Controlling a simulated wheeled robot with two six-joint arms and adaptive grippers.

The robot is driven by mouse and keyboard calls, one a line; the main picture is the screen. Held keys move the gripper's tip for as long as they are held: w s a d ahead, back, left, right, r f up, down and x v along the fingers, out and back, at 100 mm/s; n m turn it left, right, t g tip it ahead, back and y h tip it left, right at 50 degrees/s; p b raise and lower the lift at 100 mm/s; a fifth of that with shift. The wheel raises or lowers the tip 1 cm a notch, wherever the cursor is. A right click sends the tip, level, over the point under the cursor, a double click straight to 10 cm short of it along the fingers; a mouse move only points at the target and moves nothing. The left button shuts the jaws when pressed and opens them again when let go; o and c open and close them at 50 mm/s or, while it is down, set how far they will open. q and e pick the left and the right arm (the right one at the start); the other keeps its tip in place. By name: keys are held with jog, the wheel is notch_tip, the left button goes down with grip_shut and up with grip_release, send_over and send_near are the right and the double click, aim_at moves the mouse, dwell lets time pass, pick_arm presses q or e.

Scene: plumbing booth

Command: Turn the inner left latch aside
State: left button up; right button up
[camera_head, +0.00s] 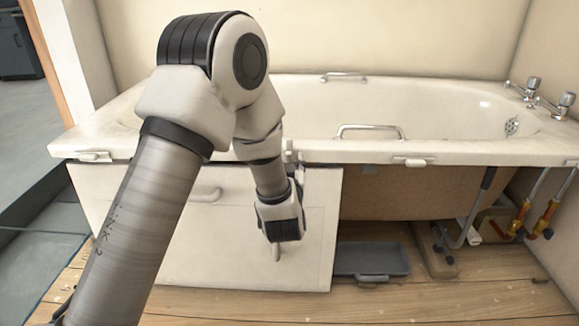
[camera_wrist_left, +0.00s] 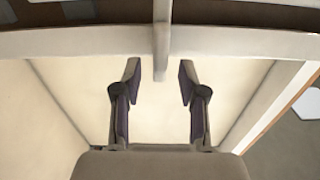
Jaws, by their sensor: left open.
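The bath panel (camera_head: 180,215) is a pale board standing under the left part of the bath rim. A small pale upright fitting (camera_head: 289,152), which looks like the inner left latch, is at the rim near the panel's right top corner, partly hidden by my arm. My left gripper (camera_head: 279,242) is below it, in front of the panel's right part, and its fingers are hard to make out there. In the left wrist view my left gripper (camera_wrist_left: 158,78) is open. A narrow pale bar (camera_wrist_left: 161,40) reaches down between its fingertips, apparently untouched. My right gripper is not in view.
White latches (camera_head: 95,156) and (camera_head: 414,162) sit on the bath rim (camera_head: 480,153) to either side.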

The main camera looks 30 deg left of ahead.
pick_arm(q)
jog(key=shift+x, duration=0.9)
grip_shut()
